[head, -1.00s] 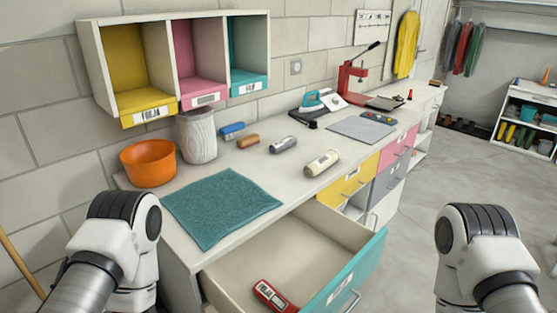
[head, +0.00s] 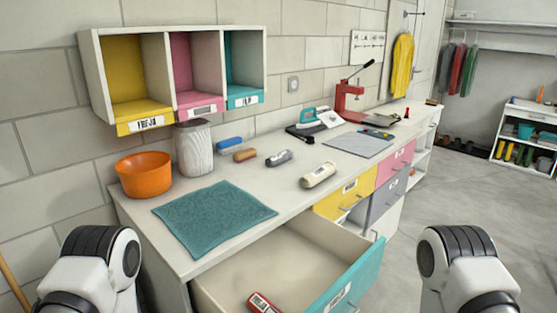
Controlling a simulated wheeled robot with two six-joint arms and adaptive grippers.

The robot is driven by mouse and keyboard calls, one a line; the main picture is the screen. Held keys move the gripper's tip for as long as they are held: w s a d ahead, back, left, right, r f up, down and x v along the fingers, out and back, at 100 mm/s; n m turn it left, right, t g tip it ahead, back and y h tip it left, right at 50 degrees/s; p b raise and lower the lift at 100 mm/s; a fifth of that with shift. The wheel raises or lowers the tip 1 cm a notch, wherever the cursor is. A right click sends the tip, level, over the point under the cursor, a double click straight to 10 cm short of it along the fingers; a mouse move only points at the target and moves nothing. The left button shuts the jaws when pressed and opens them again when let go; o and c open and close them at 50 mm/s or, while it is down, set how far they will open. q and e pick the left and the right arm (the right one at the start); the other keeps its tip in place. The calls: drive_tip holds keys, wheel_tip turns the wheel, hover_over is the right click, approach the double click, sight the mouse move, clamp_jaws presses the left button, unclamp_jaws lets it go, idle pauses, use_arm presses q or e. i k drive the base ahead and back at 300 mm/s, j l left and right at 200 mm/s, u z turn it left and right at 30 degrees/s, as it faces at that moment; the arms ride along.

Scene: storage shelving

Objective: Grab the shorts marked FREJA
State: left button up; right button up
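I cannot pick out any shorts for certain in the head view. A red item with a white label (head: 263,303) lies in the open drawer (head: 295,265) at the bottom and is partly cut off by the frame edge; its lettering is too small to read now. The yellow cubby (head: 127,72) on the wall bears a label (head: 147,123) that seems to read FREJA. Only my arm links show, at the bottom left and bottom right. Both grippers are out of view.
The counter holds a teal towel (head: 213,217), an orange bowl (head: 145,178), a grey-white jar (head: 194,150), several small rolled items and a red press (head: 350,100). The teal-fronted drawer juts into the floor space. Open floor (head: 460,190) lies to the right.

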sight(287, 154)
drive_tip(key=z, duration=0.8)
drive_tip(key=i+l+z, duration=0.25)
drive_tip(key=i+l, duration=0.15)
drive_tip(key=i+l+z, duration=0.25)
drive_tip(key=i, duration=0.3)
drive_tip(key=i+l+z, duration=0.25)
drive_tip(key=i, duration=0.25)
